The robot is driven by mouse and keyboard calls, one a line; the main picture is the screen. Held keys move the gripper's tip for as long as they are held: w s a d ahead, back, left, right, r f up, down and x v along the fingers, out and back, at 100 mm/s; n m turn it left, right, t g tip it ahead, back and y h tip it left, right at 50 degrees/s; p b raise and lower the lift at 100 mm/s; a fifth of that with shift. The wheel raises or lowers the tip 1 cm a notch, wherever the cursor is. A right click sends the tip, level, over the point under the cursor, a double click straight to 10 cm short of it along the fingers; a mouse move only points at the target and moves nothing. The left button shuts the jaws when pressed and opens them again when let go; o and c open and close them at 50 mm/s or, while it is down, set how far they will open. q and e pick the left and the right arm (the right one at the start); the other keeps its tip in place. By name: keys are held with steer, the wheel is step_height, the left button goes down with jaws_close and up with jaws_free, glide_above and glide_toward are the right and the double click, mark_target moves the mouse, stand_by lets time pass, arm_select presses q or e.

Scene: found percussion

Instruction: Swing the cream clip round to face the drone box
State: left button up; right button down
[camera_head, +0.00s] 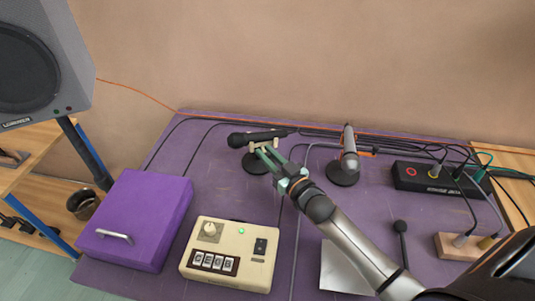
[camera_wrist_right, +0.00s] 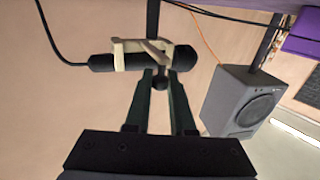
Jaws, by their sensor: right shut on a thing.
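The cream clip (camera_wrist_right: 132,46) sits on a small black stand and holds a black microphone (camera_head: 262,135), whose round head points left in the head view. The stand's black base (camera_head: 254,164) rests on the purple table. My right gripper (camera_head: 266,155) reaches in at the clip from the front right. In the right wrist view its fingers (camera_wrist_right: 162,80) are closed at the clip, around a dark knob-like part below the microphone. A cream box (camera_head: 230,254) with a knob, green light, switch and letter keys stands at the front; it looks like the drone box. My left gripper is out of view.
A silver microphone (camera_head: 349,150) on a round stand is close right of the clip. A purple box (camera_head: 136,215) is front left. A black cabled box (camera_head: 430,179), cables along the back, a wooden block (camera_head: 460,246) and a white sheet (camera_head: 340,270) lie right. A speaker (camera_head: 45,55) stands left.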

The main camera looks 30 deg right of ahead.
steer(key=shift+d+r+y, duration=0.1)
steer(key=shift+y, duration=0.2)
stand_by(0.7)
steer(key=shift+d+n+y, duration=0.25)
steer(key=shift+n+y, duration=0.35)
steer(key=shift+n, duration=0.1)
steer(key=shift+d+n+g+y, duration=0.35)
steer(key=shift+n+y, duration=0.1)
steer(key=shift+y, duration=0.3)
steer(key=shift+d+n+g+y, duration=0.3)
steer(key=shift+n+y, duration=0.15)
steer(key=shift+y, duration=0.3)
steer(key=c, duration=0.8)
jaws_free()
steer(key=shift+o, duration=0.2)
steer(key=v, duration=1.2)
steer(key=shift+s, duration=0.25)
steer(key=shift+d, duration=0.1)
steer(key=shift+c, duration=0.2)
